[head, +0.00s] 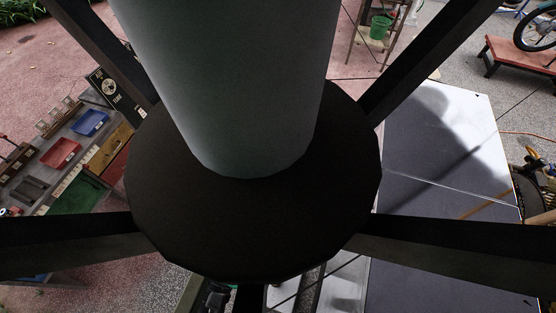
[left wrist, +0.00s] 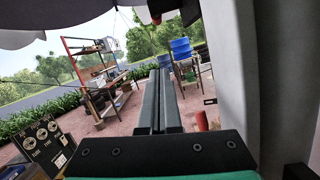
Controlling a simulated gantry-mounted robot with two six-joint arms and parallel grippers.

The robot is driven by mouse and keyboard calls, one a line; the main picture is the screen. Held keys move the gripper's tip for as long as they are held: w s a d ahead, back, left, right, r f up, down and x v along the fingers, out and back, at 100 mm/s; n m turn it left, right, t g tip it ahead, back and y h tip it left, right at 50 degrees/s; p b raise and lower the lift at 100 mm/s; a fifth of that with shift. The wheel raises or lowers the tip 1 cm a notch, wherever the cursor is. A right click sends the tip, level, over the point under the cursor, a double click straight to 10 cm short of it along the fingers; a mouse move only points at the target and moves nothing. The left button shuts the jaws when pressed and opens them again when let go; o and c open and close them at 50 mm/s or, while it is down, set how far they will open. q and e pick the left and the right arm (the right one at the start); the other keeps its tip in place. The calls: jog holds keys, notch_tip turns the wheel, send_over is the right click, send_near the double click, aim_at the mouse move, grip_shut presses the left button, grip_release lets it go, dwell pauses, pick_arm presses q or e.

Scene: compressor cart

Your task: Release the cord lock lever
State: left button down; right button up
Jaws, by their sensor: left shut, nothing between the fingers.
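My left gripper (left wrist: 160,72) shows in the left wrist view, its two dark fingers pressed together with nothing between them. It points out toward a yard with plants and shelves. I cannot make out a cord lock lever or the compressor cart for certain in either view. In the head view my own column and its dark round base hide the middle of the picture. Neither gripper can be made out there, and my right gripper is not in view.
A workbench (head: 48,205) with a red bin (head: 61,153) and a blue bin (head: 90,122) stands at left in the head view. A black dial panel (left wrist: 45,143) is at lower left in the wrist view. Blue containers (left wrist: 181,49) sit on a stand. A pale wall rises close at right.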

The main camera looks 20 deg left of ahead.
pick_arm(q)
jog(key=w+r+p, duration=0.5)
jog(key=w+r, duration=0.1)
jog(key=w, duration=0.3)
jog(key=shift+w+d+p, duration=0.25)
jog(key=shift+d+p, duration=0.05)
jog(key=shift+p, duration=0.1)
dwell(0.4)
